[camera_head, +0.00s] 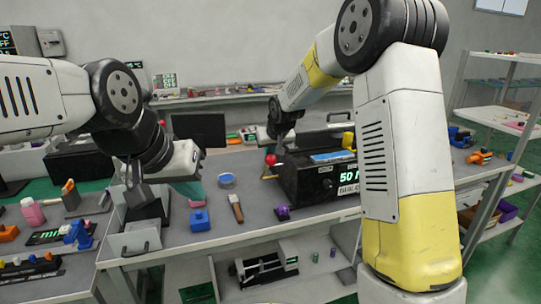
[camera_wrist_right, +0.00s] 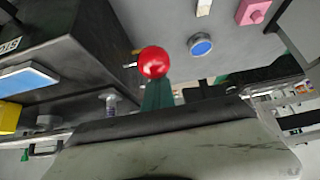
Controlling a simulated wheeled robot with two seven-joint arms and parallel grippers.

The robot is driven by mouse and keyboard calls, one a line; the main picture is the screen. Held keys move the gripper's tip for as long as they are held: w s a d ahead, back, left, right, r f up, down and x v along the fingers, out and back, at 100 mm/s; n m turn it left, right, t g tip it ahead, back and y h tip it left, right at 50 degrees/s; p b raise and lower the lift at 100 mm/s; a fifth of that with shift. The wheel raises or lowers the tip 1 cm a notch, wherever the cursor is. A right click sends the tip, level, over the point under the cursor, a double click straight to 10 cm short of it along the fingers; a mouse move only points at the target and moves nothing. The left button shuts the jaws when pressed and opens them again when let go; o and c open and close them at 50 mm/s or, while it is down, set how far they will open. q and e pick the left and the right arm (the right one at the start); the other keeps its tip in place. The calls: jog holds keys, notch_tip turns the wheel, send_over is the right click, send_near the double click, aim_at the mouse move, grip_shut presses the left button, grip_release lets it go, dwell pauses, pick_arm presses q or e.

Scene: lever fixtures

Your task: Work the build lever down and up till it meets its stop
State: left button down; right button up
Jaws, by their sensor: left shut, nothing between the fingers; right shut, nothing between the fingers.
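The build lever's red ball knob (camera_head: 271,159) is at the left side of a black machine (camera_head: 325,183) with a green "50" display. A short brass-coloured piece shows just below the knob. In the right wrist view the red knob (camera_wrist_right: 152,62) is just beyond the teal fingertips of my right gripper (camera_wrist_right: 158,97), which are shut and empty. I cannot tell whether they touch the knob. In the head view my right wrist is just above the knob. My left gripper (camera_head: 191,189), with teal fingers, is shut and empty above the left part of the bench.
On the bench are a blue block (camera_head: 199,220), a brush (camera_head: 236,208), a purple item (camera_head: 283,212) and a round blue-topped tin (camera_head: 227,181). A black monitor (camera_head: 200,130) stands behind. The grey bench (camera_head: 255,228) has some clear room in front of the machine.

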aim_at(273, 157)
jog(key=o, duration=0.4)
jog(key=s+f, duration=0.1)
jog(key=s+d+f+g, duration=0.1)
jog(key=shift+s+f, duration=0.1)
jog(key=shift+f, duration=0.25)
jog(key=shift+c, duration=0.2)
jog(key=o, duration=0.3)
jog(key=shift+s+r, duration=0.25)
jog(key=v, duration=0.4)
jog(key=shift+r, duration=0.1)
jog(key=shift+s+r, duration=0.35)
jog(key=shift+r, duration=0.45)
jog(key=shift+r, duration=0.1)
